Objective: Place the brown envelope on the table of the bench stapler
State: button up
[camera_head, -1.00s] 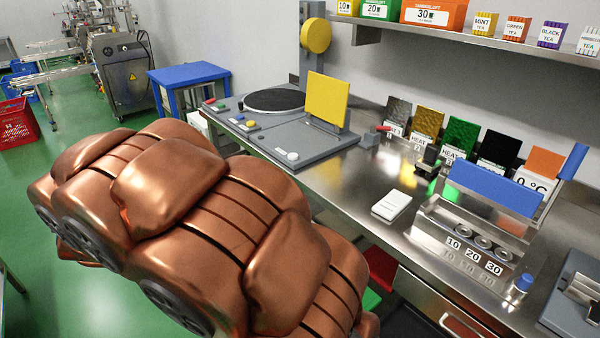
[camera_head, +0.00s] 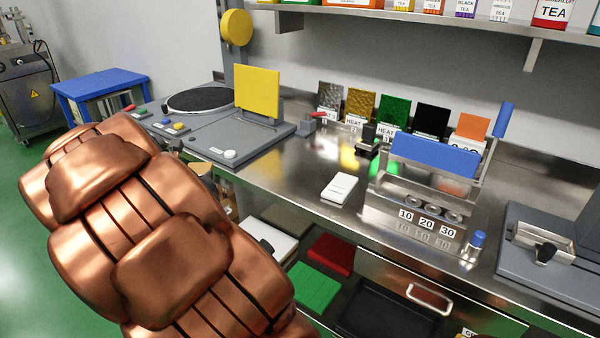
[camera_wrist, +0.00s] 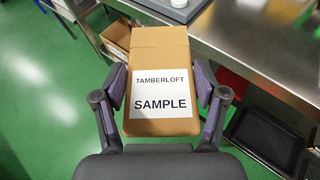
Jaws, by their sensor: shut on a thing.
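The brown envelope (camera_wrist: 160,50) shows in the wrist view, with a white label reading "TAMBERLOFT SAMPLE". My gripper (camera_wrist: 160,84) is shut on it, one finger at each side edge. The envelope is over the green floor, in front of the steel bench's edge. In the head view my arm hides the gripper; a tan piece behind the arm may be the envelope or a box. A grey machine (camera_head: 522,262) with a metal tray and a black knob stands at the bench's right end, cut by the frame; it looks like the bench stapler.
The steel bench (camera_head: 300,188) carries a blue-handled sealer (camera_head: 435,150), a white block (camera_head: 339,188) and a grey machine with a yellow plate (camera_head: 257,92). Below are coloured trays, including a red one (camera_head: 331,254), and a drawer handle (camera_head: 429,299). A shelf overhangs the back.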

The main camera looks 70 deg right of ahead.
jog(key=s+d+f+m+g+b, duration=0.1)
jog(key=s+d+m+g, duration=0.1)
jog(key=s+d, duration=0.3)
jog(key=s+d+f+m+g+h+b, duration=0.1)
jog(key=s+d+f+m+g, duration=0.1)
jog(key=s, duration=1.1)
jog(key=s+d+f+m+g+b, duration=0.1)
jog(key=s+d+m+g, duration=0.2)
jog(key=s+d, duration=0.5)
jog(key=shift+s+d+f+m+g, duration=0.2)
jog(key=shift+s+m+g, duration=0.25)
jog(key=shift+g, duration=0.45)
jog(key=p, duration=0.5)
send_over(304, 173)
jog(key=shift+s+f, duration=0.1)
jog(key=shift+f, duration=0.6)
jog(key=shift+a+f, duration=0.1)
jog(key=shift+f, duration=1.7)
jog(key=shift+f, duration=0.15)
jog(key=o, duration=0.9)
jog(key=shift+o, duration=0.2)
